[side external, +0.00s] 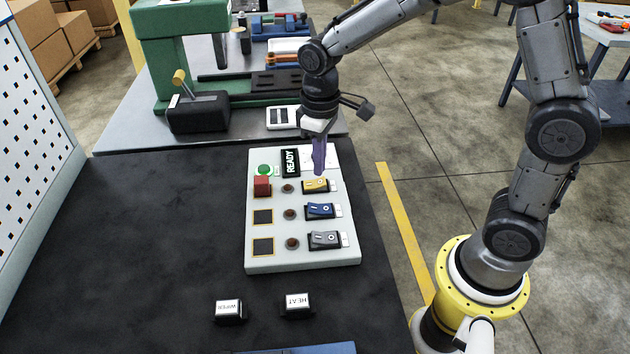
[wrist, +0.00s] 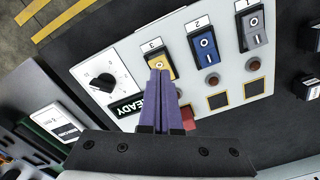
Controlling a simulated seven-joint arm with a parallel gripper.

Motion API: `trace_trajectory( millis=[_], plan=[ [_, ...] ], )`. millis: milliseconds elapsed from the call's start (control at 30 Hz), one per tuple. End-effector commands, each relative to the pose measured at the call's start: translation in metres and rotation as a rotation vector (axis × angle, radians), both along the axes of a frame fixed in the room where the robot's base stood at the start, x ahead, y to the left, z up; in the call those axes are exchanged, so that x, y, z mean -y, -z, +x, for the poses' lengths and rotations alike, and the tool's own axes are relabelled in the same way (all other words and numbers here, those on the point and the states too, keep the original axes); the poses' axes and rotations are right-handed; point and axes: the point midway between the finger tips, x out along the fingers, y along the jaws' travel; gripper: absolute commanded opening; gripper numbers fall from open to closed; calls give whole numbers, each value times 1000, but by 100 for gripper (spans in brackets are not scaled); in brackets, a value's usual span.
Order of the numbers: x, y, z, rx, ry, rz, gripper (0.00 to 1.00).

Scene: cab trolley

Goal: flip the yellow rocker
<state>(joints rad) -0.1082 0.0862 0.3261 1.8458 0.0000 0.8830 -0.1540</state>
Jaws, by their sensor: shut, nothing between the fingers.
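The yellow rocker (side external: 315,186) is the top switch of a column on the white panel (side external: 275,257). In the wrist view the yellow rocker (wrist: 159,60) sits beside a label marked 3, partly covered by my fingertips. My gripper (side external: 320,174) points down at the rocker's upper edge, its purple fingers closed together with nothing between them. In the wrist view my gripper (wrist: 159,74) overlaps the near end of the rocker. I cannot tell whether the tips touch it, and its tilt is unclear.
A blue rocker (side external: 319,211) and a grey rocker (side external: 323,240) sit below the yellow one. A red block (side external: 262,186), a green button (side external: 265,169) and a READY display (side external: 291,162) are to the left. HEAT (side external: 297,305) and WIPER (side external: 229,311) blocks lie on the dark table.

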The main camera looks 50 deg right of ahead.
Motion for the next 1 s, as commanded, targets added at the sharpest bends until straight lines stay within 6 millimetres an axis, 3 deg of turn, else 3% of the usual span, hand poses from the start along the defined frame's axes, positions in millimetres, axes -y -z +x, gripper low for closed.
trace_trajectory(
  millis=[1000],
  plan=[
    [0, 17, 0, -1, 0, 0, 0]
  ],
)
